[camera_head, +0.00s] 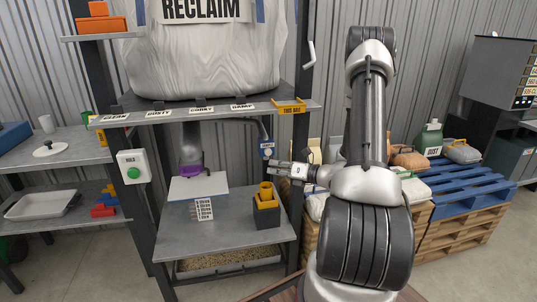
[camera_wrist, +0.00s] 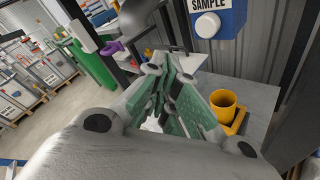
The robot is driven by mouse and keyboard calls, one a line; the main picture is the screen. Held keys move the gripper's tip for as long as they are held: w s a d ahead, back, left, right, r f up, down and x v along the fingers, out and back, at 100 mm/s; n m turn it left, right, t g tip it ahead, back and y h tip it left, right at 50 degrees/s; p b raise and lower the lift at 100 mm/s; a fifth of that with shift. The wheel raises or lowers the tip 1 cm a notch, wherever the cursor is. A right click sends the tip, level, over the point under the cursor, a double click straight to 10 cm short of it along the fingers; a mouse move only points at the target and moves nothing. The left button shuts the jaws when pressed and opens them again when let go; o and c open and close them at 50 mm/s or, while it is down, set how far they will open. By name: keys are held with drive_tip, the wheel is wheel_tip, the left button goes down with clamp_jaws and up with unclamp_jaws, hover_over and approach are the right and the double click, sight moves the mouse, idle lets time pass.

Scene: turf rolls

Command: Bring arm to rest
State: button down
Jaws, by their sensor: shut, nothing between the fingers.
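My gripper (camera_head: 272,169) is at the end of my raised, bent arm in the head view. It points left, in front of the right post of the metal stand and above the right side of its lower shelf (camera_head: 230,228). In the wrist view my gripper (camera_wrist: 172,88) shows its green-grey fingers closed together, with nothing between them. The gripper appears apart from the things around it.
The stand bears a large RECLAIM bag (camera_head: 205,50). A blue SAMPLE box (camera_wrist: 216,20) is close by. Pallets (camera_head: 455,205) stand at right.

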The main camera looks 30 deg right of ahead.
idle(0.3)
drive_tip(key=s+a+n+g+y, duration=0.2)
drive_tip(key=s+a+n+g, duration=0.25)
drive_tip(key=s+n, duration=0.3)
drive_tip(key=s+a+n+g+y, duration=0.2)
drive_tip(key=s+a+n+g, duration=0.1)
drive_tip(key=s+n+g, duration=0.5)
drive_tip(key=s+d+r+n+g+h, duration=0.35)
drive_tip(key=s+r+n+h, duration=0.65)
drive_tip(key=s+r+n, duration=0.55)
wheel_tip(320, 180, up, 8)
drive_tip(key=w+a+n+t+h, duration=0.2)
drive_tip(key=n+t, duration=0.4)
drive_tip(key=shift+w+a+n, duration=0.15)
drive_tip(key=shift+a+n, duration=0.15)
drive_tip(key=shift+a, duration=0.1)
idle(1.8)
